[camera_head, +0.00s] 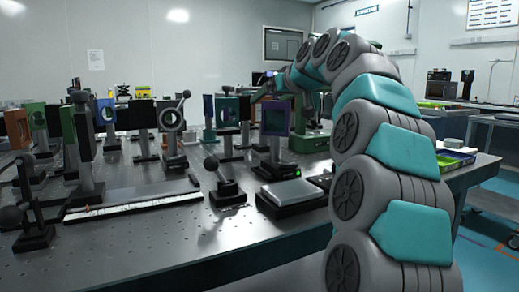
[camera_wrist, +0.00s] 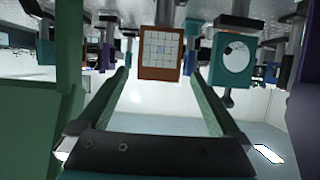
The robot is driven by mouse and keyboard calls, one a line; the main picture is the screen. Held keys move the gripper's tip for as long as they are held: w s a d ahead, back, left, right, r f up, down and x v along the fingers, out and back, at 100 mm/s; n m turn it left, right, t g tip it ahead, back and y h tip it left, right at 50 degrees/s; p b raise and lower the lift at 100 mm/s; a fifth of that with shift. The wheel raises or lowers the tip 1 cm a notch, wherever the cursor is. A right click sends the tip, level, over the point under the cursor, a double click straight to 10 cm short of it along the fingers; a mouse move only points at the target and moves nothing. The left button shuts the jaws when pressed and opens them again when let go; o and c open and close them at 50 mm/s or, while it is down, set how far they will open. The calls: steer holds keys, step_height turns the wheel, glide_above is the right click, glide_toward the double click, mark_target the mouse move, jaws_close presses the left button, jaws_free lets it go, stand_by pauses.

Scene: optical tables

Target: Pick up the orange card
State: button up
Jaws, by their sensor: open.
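In the wrist view, which looks upside down, the orange card (camera_wrist: 160,68) is an orange-brown frame around a pale grid, attached to a dark post at the top of the picture. My gripper (camera_wrist: 158,72) is open, with its two long green fingers reaching toward the card, one on each side in the picture. The card appears beyond or near the fingertips; I cannot tell the exact gap. Nothing is held. In the head view my arm bends over the table's far side, and its gripper end is hidden among the mounts. I cannot pick out this card there.
A teal mount with a round lens (camera_wrist: 234,58) is close right of the card in the wrist view. The optical table (camera_head: 130,255) carries several posts and framed mounts. A flat silver-topped device (camera_head: 292,193) sits near the front edge, where some surface is bare.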

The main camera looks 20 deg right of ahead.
mark_target(259, 107)
steer(key=shift+x, duration=4.2)
jaws_close()
